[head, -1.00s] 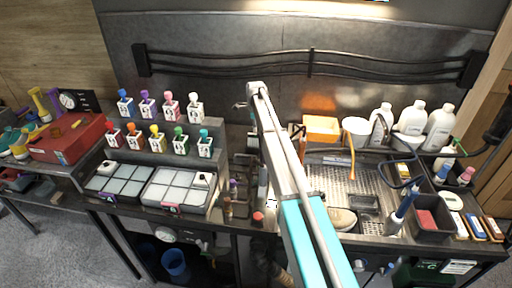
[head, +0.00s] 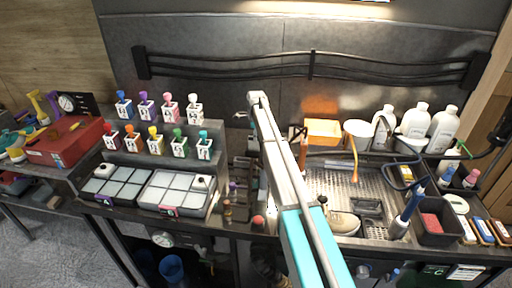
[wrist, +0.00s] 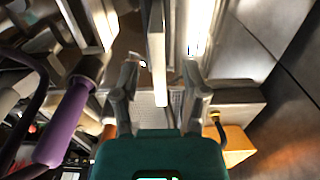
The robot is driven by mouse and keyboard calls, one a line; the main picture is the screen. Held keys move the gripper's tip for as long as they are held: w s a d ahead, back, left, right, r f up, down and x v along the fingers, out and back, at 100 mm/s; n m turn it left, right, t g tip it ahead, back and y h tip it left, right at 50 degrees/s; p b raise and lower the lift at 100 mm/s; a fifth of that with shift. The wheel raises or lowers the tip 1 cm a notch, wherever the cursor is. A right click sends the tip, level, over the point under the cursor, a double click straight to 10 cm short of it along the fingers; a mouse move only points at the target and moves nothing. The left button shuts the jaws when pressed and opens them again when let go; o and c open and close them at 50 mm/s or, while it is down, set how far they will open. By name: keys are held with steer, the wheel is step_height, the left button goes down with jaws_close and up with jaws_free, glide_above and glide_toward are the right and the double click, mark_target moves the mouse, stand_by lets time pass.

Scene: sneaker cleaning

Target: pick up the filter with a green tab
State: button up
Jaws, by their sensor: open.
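A small white block with a green top (head: 180,143), which looks like the green-tabbed filter, stands in the front row of the stepped rack, between a yellow-topped and a teal-topped block. My gripper (head: 242,112) is small and partly hidden at the arm's far end in the head view, to the right of the rack and apart from the blocks. In the wrist view my gripper (wrist: 161,72) is open, with two grey fingers spread and nothing seen held between them. The green-topped block cannot be made out in the wrist view.
Two trays of pale squares (head: 112,187) lie before the rack (head: 150,160). A red box (head: 65,140) is at the left. The sink (head: 370,190), with a shoe (head: 342,222), and white bottles (head: 440,127) are at the right. A purple handle (wrist: 62,130) is near my gripper in the wrist view.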

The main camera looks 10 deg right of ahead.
mark_target(257, 144)
steer(key=shift+f, duration=0.1)
steer(key=shift+d+f+b, duration=0.2)
steer(key=shift+f+b, duration=2.3)
steer(key=shift+b, duration=0.1)
jaws_close()
